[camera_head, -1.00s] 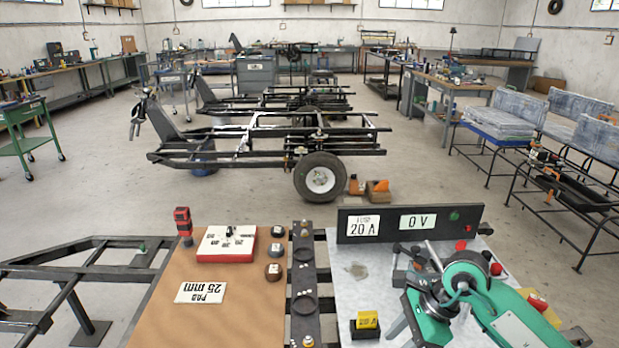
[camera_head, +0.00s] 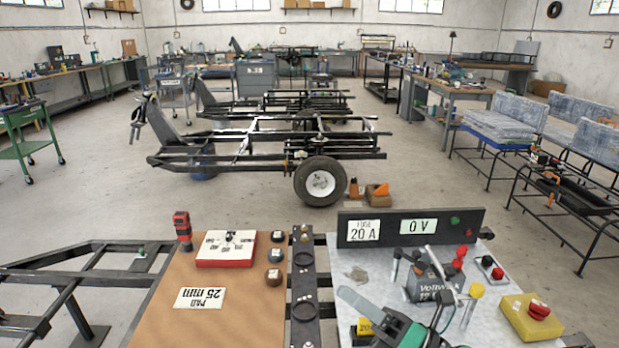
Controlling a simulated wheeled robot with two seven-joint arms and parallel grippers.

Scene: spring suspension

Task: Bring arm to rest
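My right arm comes in at the bottom right of the head view, and only its end shows. My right gripper (camera_head: 393,298) is low over the grey plate, with a grey finger on the left and a dark finger on the right. The fingers look spread apart with nothing between them. The gripper partly covers a small yellow-and-black block (camera_head: 365,326). My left arm and gripper are not in view.
A battery (camera_head: 428,285), a yellow box with a red button (camera_head: 530,318) and several posts stand on the plate. Behind is a black panel (camera_head: 385,229) reading 20 A and 0 V. Left, a brown board (camera_head: 215,315) holds a red-and-white box (camera_head: 226,249).

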